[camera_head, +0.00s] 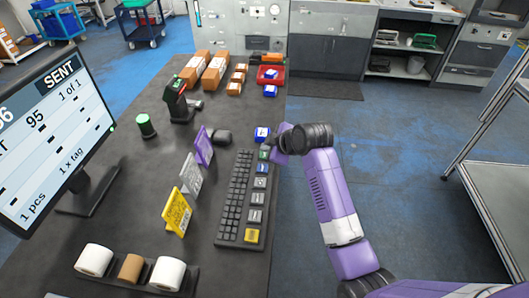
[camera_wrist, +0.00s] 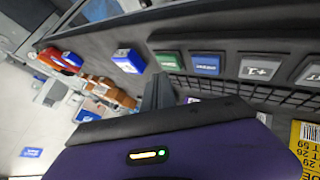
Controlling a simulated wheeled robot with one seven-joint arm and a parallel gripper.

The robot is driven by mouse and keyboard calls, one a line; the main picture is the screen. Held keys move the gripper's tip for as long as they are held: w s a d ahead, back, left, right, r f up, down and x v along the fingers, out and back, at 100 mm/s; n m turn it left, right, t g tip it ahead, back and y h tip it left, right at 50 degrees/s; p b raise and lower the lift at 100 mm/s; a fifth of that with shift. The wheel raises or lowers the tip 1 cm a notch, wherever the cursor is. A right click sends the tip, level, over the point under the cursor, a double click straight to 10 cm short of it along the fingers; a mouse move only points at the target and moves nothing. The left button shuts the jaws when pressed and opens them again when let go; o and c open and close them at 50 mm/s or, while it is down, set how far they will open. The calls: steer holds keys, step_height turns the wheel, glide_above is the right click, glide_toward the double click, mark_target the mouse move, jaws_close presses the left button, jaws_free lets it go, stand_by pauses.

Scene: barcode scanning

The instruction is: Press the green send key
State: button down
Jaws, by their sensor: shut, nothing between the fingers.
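The green send key (camera_head: 264,155) is at the far end of the key column on the dark keyboard (camera_head: 230,210). It also shows in the wrist view (camera_wrist: 168,59), beside a blue key (camera_wrist: 206,64). My gripper (camera_head: 270,148) is at the far right corner of the keyboard, close to the green key. In the wrist view its dark fingers (camera_wrist: 158,92) are shut and empty, pointing towards the key. I cannot tell whether they touch it. The monitor (camera_head: 45,130) reads "SENT", "1 of 1", "1 pcs" and "1 x tag".
A small blue and white box (camera_head: 262,134) stands just beyond the keyboard, near my gripper. Purple, white and yellow (camera_head: 177,212) cards stand left of the keyboard. A scanner (camera_head: 178,100) stands farther back. Brown boxes (camera_head: 215,72) and a red tray (camera_head: 270,79) are at the far end.

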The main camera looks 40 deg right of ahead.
steer(key=shift+r, duration=0.1)
step_height(320, 180, up, 5)
steer(key=p, duration=0.4)
stand_by(0.3)
stand_by(0.9)
step_height(320, 180, up, 7)
steer(key=m+t+h, duration=0.3)
steer(key=m+t, duration=0.2)
steer(key=s+a+f+y+b, duration=0.1)
steer(key=s+a, duration=0.7)
steer(key=s, duration=0.5)
steer(key=s+a+f+m+y+b, duration=0.1)
steer(key=s+a+f+y+b, duration=0.1)
steer(key=s+a, duration=0.6)
steer(key=s+a+f+y+b, duration=0.1)
steer(key=s+a, duration=0.7)
steer(key=s, duration=1)
steer(key=shift+a+f+m+t+y, duration=0.4)
steer(key=shift+f, duration=0.25)
